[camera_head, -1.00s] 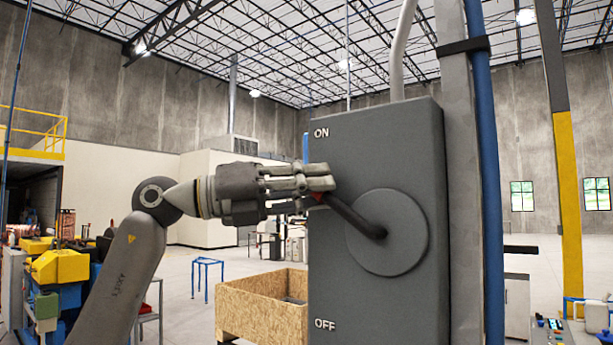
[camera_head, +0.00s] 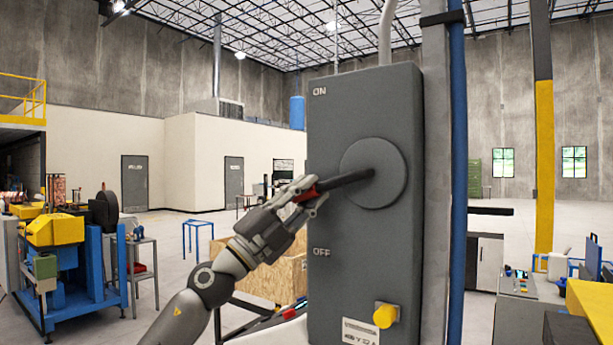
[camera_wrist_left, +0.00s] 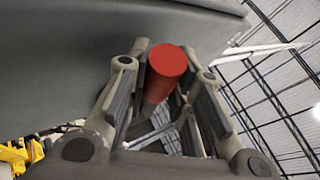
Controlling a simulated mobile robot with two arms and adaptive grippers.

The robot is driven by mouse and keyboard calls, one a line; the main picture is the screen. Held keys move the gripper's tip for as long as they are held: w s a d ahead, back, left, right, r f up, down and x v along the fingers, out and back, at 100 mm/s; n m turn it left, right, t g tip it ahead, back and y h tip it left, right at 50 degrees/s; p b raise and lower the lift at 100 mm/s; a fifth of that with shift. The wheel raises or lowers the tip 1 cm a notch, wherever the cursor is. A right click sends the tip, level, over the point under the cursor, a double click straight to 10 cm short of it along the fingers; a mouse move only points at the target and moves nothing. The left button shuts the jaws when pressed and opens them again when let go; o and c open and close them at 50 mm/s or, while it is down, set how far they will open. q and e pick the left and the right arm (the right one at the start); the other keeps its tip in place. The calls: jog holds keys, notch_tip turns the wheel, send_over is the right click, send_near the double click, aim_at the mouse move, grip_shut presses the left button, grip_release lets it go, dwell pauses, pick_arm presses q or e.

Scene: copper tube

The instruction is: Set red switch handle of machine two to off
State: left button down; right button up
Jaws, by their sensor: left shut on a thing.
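The grey switch box (camera_head: 345,110) has ON lettering near its top and OFF lettering (camera_head: 321,252) lower down. Its round hub (camera_head: 390,165) carries a black handle (camera_head: 350,179) with a red grip (camera_head: 304,194). The handle points left and slightly down, between the two words. My left gripper (camera_head: 308,196) is shut on the red grip at the handle's end. In the left wrist view the red end (camera_wrist_left: 168,72) sits between the fingers of my left gripper (camera_wrist_left: 165,80). My right gripper is not in view.
A yellow knob (camera_head: 385,315) sticks out low on the box. A wooden crate (camera_head: 270,275) stands behind my left gripper. A blue pipe (camera_head: 459,180) and grey post run along the box's right side. Blue and yellow machinery (camera_head: 65,260) stands at far left.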

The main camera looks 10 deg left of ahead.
pick_arm(q)
jog(key=shift+d+f+n+t+y+p, duration=0.3)
jog(key=shift+f+n+t+y, duration=0.25)
jog(key=shift+n, duration=0.45)
jog(key=shift+s+d+f+n+t+y+p, duration=0.3)
jog(key=shift+f+n+t+y, duration=0.45)
jog(key=shift+n+y, duration=0.75)
jog(key=shift+d+f+n+t+y+p, duration=0.15)
jog(key=shift+d+f+n+t+y, duration=0.35)
jog(key=shift+n+t+y, duration=0.95)
jog(key=shift+s+d+f+n+t+y+p, duration=0.25)
jog(key=shift+f+n+t+y, duration=0.5)
jog(key=shift+n, duration=1.3)
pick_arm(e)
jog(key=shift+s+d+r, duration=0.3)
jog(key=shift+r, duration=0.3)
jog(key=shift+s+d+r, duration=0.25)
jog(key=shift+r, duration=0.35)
pick_arm(q)
jog(key=shift+w+d+r+g, duration=0.1)
jog(key=shift+g, duration=0.2)
jog(key=c, duration=1.5)
grip_release()
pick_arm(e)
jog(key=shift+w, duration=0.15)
pick_arm(q)
jog(key=v, duration=1.2)
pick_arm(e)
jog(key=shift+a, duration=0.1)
